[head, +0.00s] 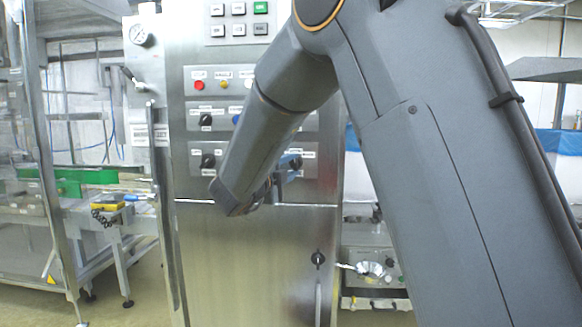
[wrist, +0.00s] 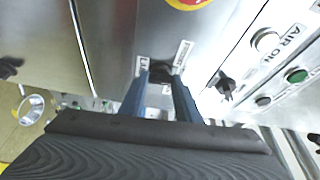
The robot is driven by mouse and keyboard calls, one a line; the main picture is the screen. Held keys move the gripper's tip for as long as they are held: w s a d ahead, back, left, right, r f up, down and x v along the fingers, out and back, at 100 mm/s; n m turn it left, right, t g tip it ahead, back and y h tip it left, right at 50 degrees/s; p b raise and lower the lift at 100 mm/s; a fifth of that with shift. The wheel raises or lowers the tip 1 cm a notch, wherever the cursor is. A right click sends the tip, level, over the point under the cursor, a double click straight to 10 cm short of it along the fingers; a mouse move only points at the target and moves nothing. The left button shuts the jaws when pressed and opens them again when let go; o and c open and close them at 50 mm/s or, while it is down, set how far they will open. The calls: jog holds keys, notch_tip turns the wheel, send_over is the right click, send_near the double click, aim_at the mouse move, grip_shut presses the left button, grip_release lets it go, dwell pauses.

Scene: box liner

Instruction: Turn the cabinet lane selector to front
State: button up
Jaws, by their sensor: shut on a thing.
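A small black selector knob (wrist: 160,73) is on the steel cabinet face between two white labels, too blurred to read fully. My gripper (wrist: 161,84) has its two blue fingers on either side of this knob and is shut on it. In the head view my gripper (head: 292,163) is at the right part of the cabinet's lower selector row, mostly hidden behind my own arm. The cabinet (head: 250,240) stands upright in front of me. The knob's pointing direction is hidden by the fingers.
A red button (head: 199,85) is above. In the wrist view another black knob (wrist: 225,85) and a white button (wrist: 267,40) marked AIR ON are close by.

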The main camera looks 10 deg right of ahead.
jog(key=n, duration=0.1)
jog(key=n+t, duration=0.1)
jog(key=n, duration=0.1)
jog(key=shift+f+n+h, duration=0.25)
jog(key=shift+n+h, duration=0.05)
jog(key=shift+n, duration=0.1)
jog(key=shift+d+f+n+t+b, duration=0.15)
jog(key=shift+n+t, duration=0.4)
jog(key=shift+n, duration=0.65)
jog(key=shift+a+r+n+t+b, duration=0.1)
jog(key=shift+n+t+b, duration=0.15)
jog(key=shift+n+t, duration=0.65)
jog(key=shift+d+n, duration=0.1)
jog(key=shift+n, duration=0.5)
jog(key=o, duration=1)
jog(key=shift+o, duration=0.2)
jog(key=v, duration=0.8)
jog(key=shift+b, duration=0.45)
